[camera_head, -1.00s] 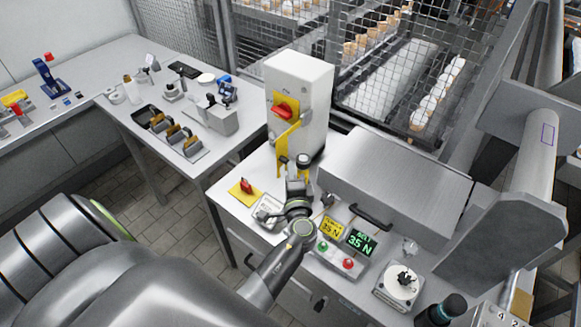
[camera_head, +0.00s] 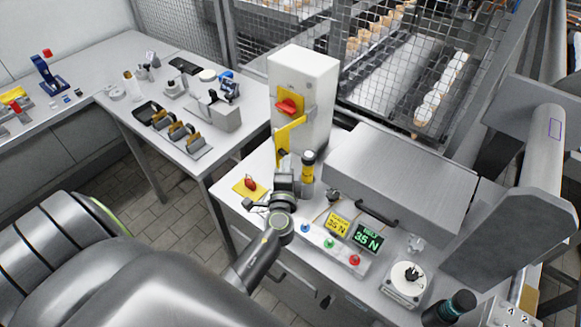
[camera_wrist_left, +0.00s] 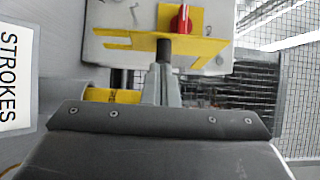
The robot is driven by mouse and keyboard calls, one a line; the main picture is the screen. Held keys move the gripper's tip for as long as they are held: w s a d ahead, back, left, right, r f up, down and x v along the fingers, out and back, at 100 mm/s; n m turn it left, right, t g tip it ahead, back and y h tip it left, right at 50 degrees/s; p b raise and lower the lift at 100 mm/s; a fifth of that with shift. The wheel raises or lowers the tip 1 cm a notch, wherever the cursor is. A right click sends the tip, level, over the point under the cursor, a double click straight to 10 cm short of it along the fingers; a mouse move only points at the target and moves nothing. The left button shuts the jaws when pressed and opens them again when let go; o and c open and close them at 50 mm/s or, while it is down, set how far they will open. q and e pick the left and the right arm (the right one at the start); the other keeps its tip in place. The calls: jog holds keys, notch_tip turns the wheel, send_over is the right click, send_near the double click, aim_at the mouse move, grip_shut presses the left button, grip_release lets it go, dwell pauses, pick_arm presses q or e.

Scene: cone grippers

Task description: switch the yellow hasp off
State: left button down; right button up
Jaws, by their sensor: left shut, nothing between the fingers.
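The yellow hasp (camera_head: 290,132) is a flat bent plate on the front of a white switch box (camera_head: 317,95), below a red rotary handle (camera_head: 290,106). In the left wrist view the hasp (camera_wrist_left: 125,41) spans the upper middle, with the red handle (camera_wrist_left: 182,20) above it. My left gripper (camera_head: 283,157) is shut and empty, upright in front of the box at the hasp's lower end. In the wrist view its fingertips (camera_wrist_left: 163,52) overlap the hasp's lower edge; I cannot tell whether they touch. My right gripper is not in view.
A yellow-and-black cylinder (camera_head: 308,168) stands close right of my left gripper. A yellow plate with a red knob (camera_head: 250,183) lies to its left. A button panel (camera_head: 330,243), displays and a large grey cover (camera_head: 400,175) are to the right.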

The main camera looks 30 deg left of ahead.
aim_at(280, 154)
pick_arm(q)
jog(key=a+m+h, duration=0.1)
jog(key=h, duration=0.1)
jog(key=a+m+t+h+b, duration=0.1)
jog(key=a+m+h, duration=0.1)
jog(key=shift+s+a+f+t, duration=0.1)
jog(key=shift+a+t, duration=0.15)
jog(key=shift+t, duration=0.05)
jog(key=w+a+m+g+h+b, duration=0.3)
jog(key=w+a+m+h+b, duration=0.6)
jog(key=h+b, duration=0.6)
jog(key=a+m+b, duration=0.1)
jog(key=a+b, duration=0.1)
jog(key=b, duration=0.3)
jog(key=shift+a+r+h+b, duration=0.2)
jog(key=shift+a+h+b, duration=0.1)
jog(key=shift+b, duration=0.1)
notch_tip(280, 154, up, 10)
jog(key=shift+f, duration=0.1)
dwell(0.4)
